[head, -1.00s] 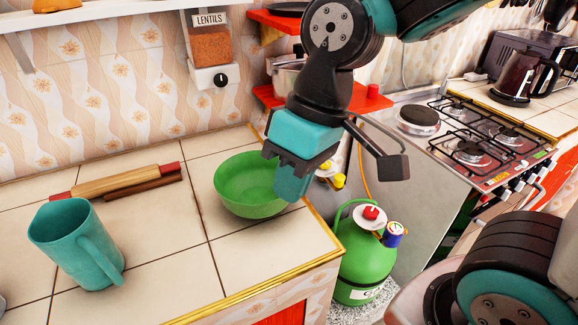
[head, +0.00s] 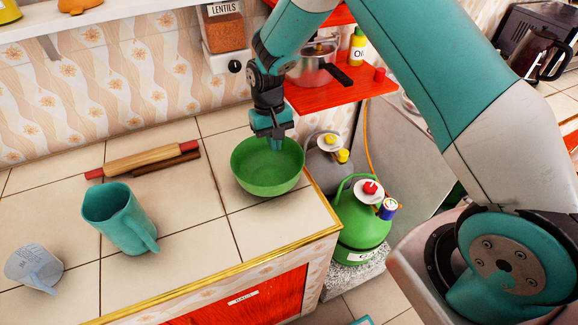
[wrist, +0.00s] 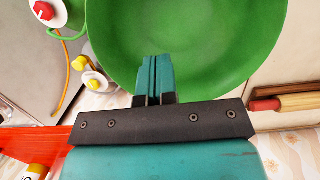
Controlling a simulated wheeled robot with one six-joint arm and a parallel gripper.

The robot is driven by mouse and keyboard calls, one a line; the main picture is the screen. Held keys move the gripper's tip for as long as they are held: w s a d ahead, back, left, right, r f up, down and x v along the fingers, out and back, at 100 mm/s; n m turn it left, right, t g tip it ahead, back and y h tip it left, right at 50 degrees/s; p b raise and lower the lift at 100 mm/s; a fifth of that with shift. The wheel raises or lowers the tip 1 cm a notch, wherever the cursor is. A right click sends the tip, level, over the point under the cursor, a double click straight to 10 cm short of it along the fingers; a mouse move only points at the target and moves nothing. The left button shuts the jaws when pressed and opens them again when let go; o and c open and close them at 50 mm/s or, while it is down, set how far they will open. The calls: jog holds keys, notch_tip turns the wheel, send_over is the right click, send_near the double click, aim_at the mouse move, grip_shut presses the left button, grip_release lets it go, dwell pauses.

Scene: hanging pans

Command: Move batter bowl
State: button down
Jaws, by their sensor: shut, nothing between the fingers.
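The green batter bowl (head: 262,178) stands upright on the tiled counter near its right edge. It also fills the top of the wrist view (wrist: 200,45). My gripper (head: 275,143) is over the bowl's far side, pointing down, with its fingertips at or just inside the opening. In the wrist view my gripper's fingers (wrist: 155,75) are pressed together against the green of the bowl's inside. Nothing is between them. Whether the fingertips touch the bowl cannot be told.
A teal jug (head: 120,217), a measuring cup (head: 34,268) and a rolling pin (head: 145,160) are left of the bowl. Green gas bottle (head: 360,222) stands below the counter's right edge. Red shelf (head: 340,92) with a pot (head: 313,65) is behind right. Counter in front of the bowl is clear.

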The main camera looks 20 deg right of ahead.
jog(key=p, duration=0.3)
send_near(290, 182)
jog(key=f, duration=0.5)
jog(key=shift+s, duration=0.35)
jog(key=shift+s+d+f+p, duration=0.1)
jog(key=shift+s+p, duration=0.25)
jog(key=shift+p, duration=0.25)
jog(key=shift+f, duration=0.85)
